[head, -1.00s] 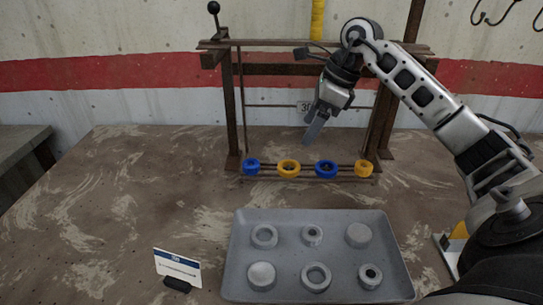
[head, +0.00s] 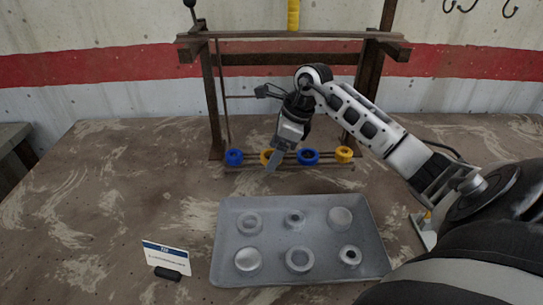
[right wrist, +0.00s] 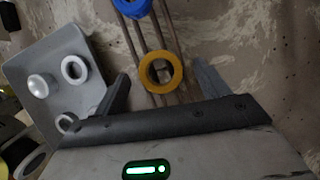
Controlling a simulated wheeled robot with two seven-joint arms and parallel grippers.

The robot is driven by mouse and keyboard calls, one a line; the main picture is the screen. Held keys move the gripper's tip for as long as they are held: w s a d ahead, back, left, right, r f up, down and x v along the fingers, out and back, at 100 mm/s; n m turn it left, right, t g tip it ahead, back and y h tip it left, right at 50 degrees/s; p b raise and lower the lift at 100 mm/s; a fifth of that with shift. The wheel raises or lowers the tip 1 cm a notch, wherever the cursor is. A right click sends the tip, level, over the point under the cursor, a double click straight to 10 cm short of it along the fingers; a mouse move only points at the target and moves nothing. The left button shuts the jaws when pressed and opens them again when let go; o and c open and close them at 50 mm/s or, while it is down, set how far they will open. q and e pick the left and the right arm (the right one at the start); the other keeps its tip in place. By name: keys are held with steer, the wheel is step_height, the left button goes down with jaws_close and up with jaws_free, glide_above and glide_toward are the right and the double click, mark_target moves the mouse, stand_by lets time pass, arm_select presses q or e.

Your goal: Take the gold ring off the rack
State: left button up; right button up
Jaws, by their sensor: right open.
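The rack (head: 213,95) is a brown frame with low rails on the table, bearing two blue and two gold rings. The left gold ring (head: 264,154), second from the left, is partly hidden by my right gripper (head: 272,166) in the head view. In the right wrist view that gold ring (right wrist: 160,72) lies between the spread fingertips of the right gripper (right wrist: 163,88), apart from both. The right gripper is open and empty. The other gold ring (head: 344,154) sits at the right end of the rails. My left gripper is out of view.
Blue rings (head: 234,157) and (head: 308,157) flank the left gold ring. A grey tray (head: 222,235) with several grey round pieces lies in front of the rack. A small sign (head: 166,257) stands left of the tray. The table's left side is clear.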

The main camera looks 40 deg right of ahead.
steer(key=c, duration=1.1)
steer(key=shift+o, duration=0.2)
steer(key=shift+r, duration=0.1)
